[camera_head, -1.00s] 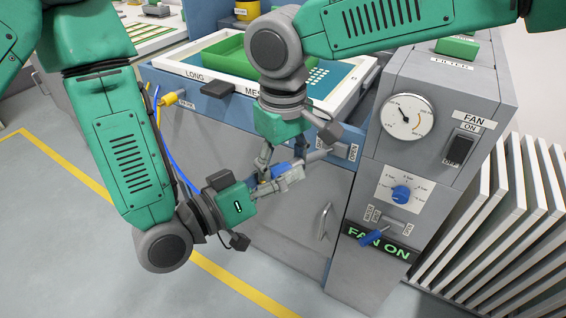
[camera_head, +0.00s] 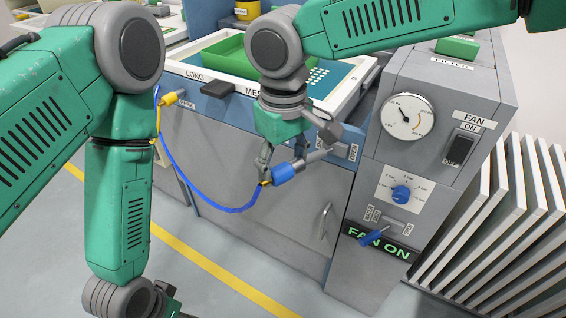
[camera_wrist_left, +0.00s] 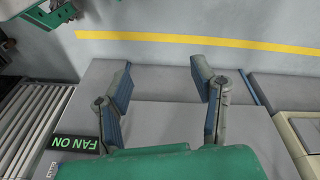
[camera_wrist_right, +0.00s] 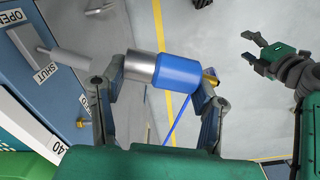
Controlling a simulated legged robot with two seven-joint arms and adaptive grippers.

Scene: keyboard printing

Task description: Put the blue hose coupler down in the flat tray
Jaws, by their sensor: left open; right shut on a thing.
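The blue hose coupler (camera_head: 284,172) is a short blue cylinder with a bright metal end, seen large in the right wrist view (camera_wrist_right: 178,72). My right gripper (camera_head: 268,166) is shut on it, in front of the grey machine's front panel and below its top. My left gripper (camera_wrist_left: 160,82) is open and empty in the left wrist view. In the head view it is mostly out of frame. A green flat tray (camera_head: 232,47) lies on the machine top, partly hidden by my right arm.
The yellow fitting (camera_head: 170,99) sticks out of the machine front at left. A control box (camera_head: 430,140) with a gauge, fan switch and blue knob stands right of the coupler. Several white panels (camera_head: 500,220) lean at far right. The floor in front is clear.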

